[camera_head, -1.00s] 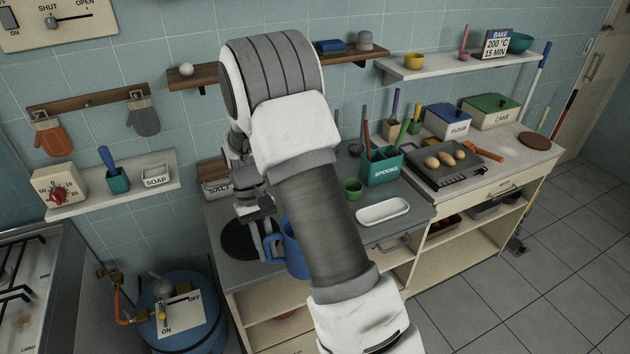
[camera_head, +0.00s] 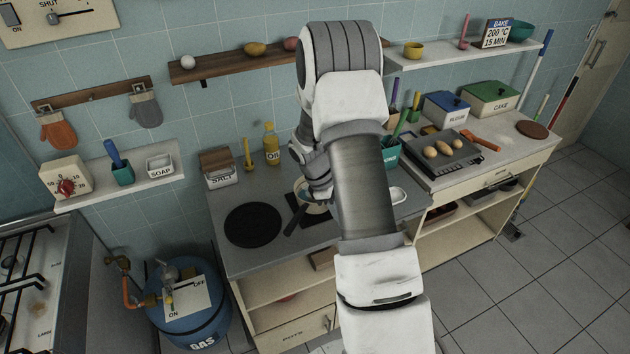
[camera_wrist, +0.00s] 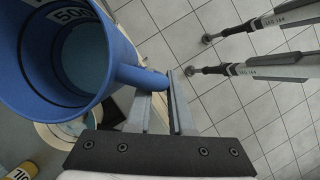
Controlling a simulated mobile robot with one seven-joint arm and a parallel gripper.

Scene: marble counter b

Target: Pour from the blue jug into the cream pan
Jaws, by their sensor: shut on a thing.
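The blue jug (camera_wrist: 122,50) fills the upper left of the wrist view, with its open mouth and a white label marked 500 inside. My gripper (camera_wrist: 160,82) is shut on the jug's handle. What the jug holds is unclear. In the head view my arm hides the jug and the gripper's fingers. The cream pan (camera_head: 317,209) is on the counter just left of my forearm, partly covered by my wrist. Its dark handle points toward the front left. A pale curved rim, likely the pan, shows below the jug in the wrist view.
A black round plate (camera_head: 252,224) lies on the counter left of the pan. A yellow bottle (camera_head: 271,145) and a salt box (camera_head: 220,173) stand behind. A teal spoons holder (camera_head: 390,155) is right, partly behind my arm.

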